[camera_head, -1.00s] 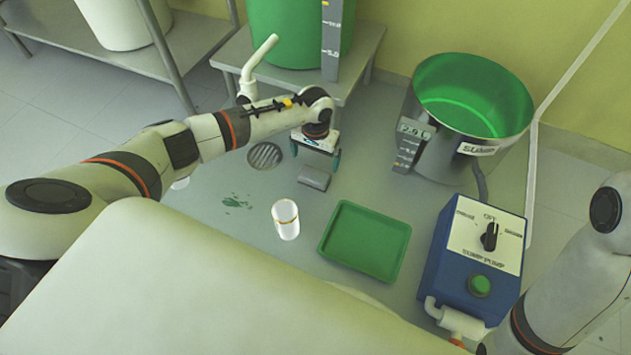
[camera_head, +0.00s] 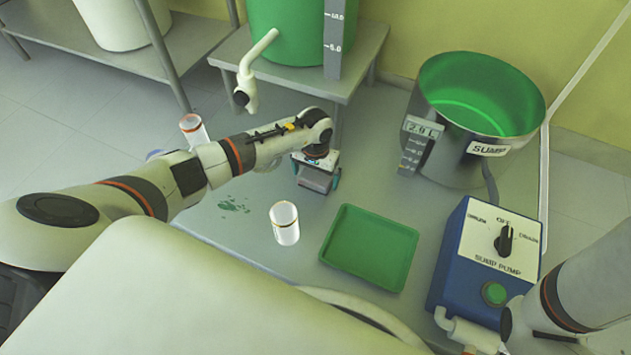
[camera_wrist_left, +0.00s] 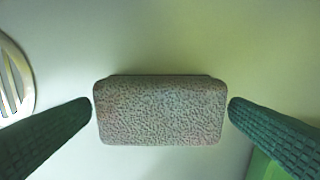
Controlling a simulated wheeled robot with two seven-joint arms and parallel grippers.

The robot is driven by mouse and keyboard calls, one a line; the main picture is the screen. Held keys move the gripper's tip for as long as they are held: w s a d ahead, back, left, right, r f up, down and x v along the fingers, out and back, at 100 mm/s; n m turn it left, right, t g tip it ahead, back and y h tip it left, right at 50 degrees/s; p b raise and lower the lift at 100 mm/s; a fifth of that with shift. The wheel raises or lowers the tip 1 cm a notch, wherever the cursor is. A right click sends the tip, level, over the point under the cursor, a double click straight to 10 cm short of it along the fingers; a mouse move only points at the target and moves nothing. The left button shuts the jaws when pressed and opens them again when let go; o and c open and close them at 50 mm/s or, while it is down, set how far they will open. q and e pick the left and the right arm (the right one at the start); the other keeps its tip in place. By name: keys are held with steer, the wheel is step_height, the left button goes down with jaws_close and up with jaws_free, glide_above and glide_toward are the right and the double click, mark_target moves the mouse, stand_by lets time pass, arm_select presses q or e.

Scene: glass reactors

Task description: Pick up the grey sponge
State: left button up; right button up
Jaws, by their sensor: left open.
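In the head view the sponge (camera_head: 314,179) shows partly under my left gripper (camera_head: 315,182), which is open and points down. My right arm shows at the lower right of the head view, but its gripper is out of view.
A green tray (camera_head: 370,248) lies right of a clear cup (camera_head: 285,224). The blue sump pump box (camera_head: 487,258) and steel sump (camera_head: 470,120) stand at right. A drain grate (camera_wrist_left: 14,78) is beside the left finger.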

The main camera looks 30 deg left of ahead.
arm_select(q)
steer(key=c, duration=0.9)
